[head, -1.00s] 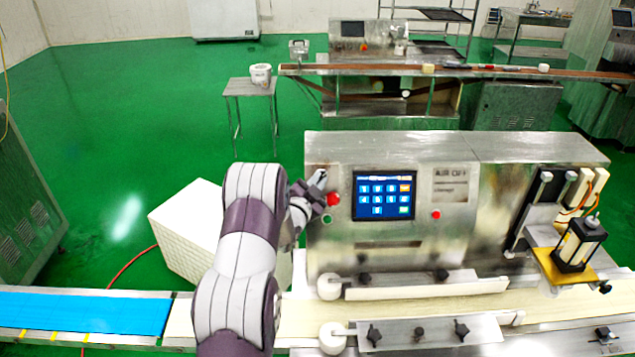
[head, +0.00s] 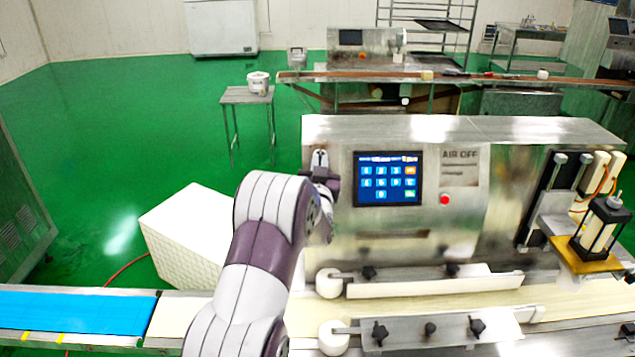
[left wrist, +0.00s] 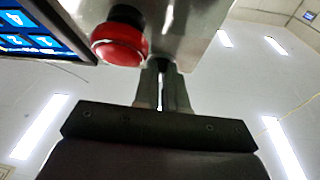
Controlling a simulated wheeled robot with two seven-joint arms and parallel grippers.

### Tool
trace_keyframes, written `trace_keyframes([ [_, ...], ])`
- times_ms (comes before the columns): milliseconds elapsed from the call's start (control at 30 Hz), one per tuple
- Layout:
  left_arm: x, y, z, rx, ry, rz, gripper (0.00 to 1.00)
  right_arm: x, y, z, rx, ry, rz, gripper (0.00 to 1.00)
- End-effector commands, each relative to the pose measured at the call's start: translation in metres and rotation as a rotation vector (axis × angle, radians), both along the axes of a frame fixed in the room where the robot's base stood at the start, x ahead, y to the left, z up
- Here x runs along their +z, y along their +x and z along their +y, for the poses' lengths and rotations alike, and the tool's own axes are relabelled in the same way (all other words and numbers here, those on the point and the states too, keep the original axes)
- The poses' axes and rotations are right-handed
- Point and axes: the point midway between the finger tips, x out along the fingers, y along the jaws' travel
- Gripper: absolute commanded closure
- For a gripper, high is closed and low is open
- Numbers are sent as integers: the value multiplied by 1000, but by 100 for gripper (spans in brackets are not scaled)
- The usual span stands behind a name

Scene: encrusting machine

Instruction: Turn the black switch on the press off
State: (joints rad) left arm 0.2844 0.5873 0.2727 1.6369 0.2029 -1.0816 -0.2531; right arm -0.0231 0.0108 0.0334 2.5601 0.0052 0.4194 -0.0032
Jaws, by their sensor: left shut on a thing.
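The press (head: 470,215) is a steel machine with a blue touch screen (head: 387,178) on its front. My left gripper (head: 320,158) is at the upper left of this front, left of the screen. In the left wrist view its two narrow fingers (left wrist: 163,70) are close together against the panel, beside a large red button (left wrist: 118,40). They are shut on the black switch, which is mostly hidden; only a little dark shape shows at the fingertips. The switch's angle cannot be told. My right gripper is in neither view.
A small red button (head: 445,199) sits right of the screen. A conveyor with a pale belt (head: 440,301) runs along the press's front, with a blue belt (head: 75,312) at left. A white crate (head: 187,237) stands on the green floor behind my left arm.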

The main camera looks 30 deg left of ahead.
Motion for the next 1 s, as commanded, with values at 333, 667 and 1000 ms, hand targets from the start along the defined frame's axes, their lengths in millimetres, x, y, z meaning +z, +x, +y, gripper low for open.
trace_keyframes([
  [333,2,4,-6,142,-246,-165,100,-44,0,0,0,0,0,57],
  [667,9,7,-9,277,-475,-305,100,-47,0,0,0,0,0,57],
  [1000,12,8,-9,378,-642,-406,100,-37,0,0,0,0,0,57],
])
